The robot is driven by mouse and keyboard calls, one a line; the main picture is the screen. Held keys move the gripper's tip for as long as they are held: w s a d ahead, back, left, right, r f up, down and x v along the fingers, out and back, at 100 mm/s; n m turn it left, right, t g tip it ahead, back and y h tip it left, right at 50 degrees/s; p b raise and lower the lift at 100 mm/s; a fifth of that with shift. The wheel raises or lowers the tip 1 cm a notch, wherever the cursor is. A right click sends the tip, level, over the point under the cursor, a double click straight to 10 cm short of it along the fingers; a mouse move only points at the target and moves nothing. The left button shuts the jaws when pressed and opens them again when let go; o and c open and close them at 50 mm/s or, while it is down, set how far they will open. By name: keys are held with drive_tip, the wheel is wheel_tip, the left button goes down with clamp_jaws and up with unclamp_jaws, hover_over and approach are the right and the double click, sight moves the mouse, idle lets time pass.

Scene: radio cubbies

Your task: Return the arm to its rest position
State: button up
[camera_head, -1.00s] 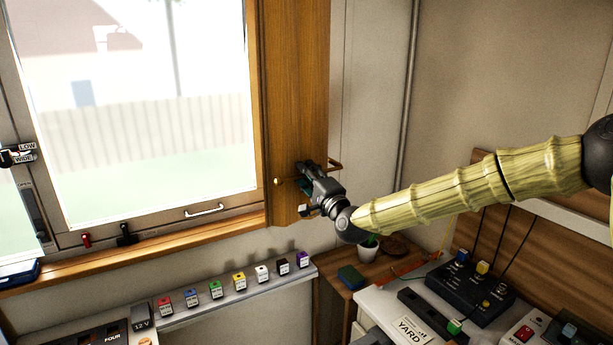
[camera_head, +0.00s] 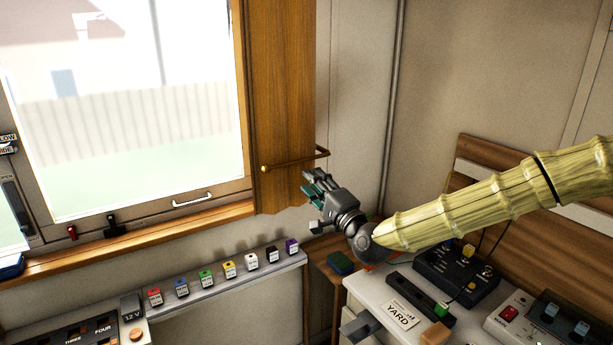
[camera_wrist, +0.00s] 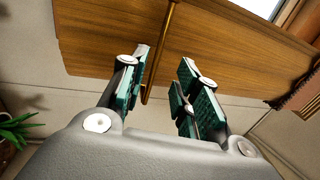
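My gripper (camera_head: 312,190) is at the end of my bamboo-textured arm, beside the lower right edge of the wooden panel (camera_head: 280,100) by the window. In the wrist view my gripper (camera_wrist: 162,85) has its two green-padded fingers apart, with nothing held between them. A thin brass rod (camera_wrist: 160,55) runs from the wooden panel near the left finger; I cannot tell whether they touch. The rod also shows in the head view (camera_head: 295,161), just above my gripper.
A shelf (camera_head: 215,291) with several coloured blocks runs below the window (camera_head: 130,100). A white desk (camera_head: 372,286) with a YARD box (camera_head: 402,314) and a dark switch box (camera_head: 456,274) lies below my arm. A potted plant (camera_wrist: 15,130) shows at left in the wrist view. The upper right wall is clear.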

drive_tip(key=shift+s+d+f, duration=0.1)
drive_tip(key=shift+s+d, duration=0.2)
drive_tip(key=shift+s, duration=0.1)
drive_tip(key=s+f+n+g+h, duration=0.15)
drive_tip(key=s+f, duration=0.25)
drive_tip(key=f, duration=0.7)
drive_tip(key=s+f+n+g+h, duration=0.1)
drive_tip(key=s+f+g, duration=0.2)
drive_tip(key=f, duration=0.7)
drive_tip(key=s+d+f+n+g+h, duration=0.1)
drive_tip(key=s+d+f+g, duration=0.15)
drive_tip(key=s+f, duration=0.55)
drive_tip(key=s+d+f+n+g+h, duration=0.25)
drive_tip(key=s+f, duration=0.25)
drive_tip(key=f, duration=0.6)
drive_tip(key=s+d+f+n+g+h, duration=0.1)
drive_tip(key=s+d+f+g+h, duration=0.1)
drive_tip(key=s+d+f, duration=0.2)
drive_tip(key=s+d+f+n+g+h, duration=0.2)
drive_tip(key=s+d+f, duration=0.3)
drive_tip(key=s+d, duration=0.4)
drive_tip(key=s+d+f+n+g+h, duration=0.1)
drive_tip(key=s+d+f+g, duration=0.2)
drive_tip(key=s, duration=1.4)
drive_tip(key=d+f, duration=0.2)
drive_tip(key=d, duration=0.2)
drive_tip(key=shift+s+d+n+h, duration=0.3)
drive_tip(key=shift+h, duration=0.1)
drive_tip(key=shift+a, duration=0.1)
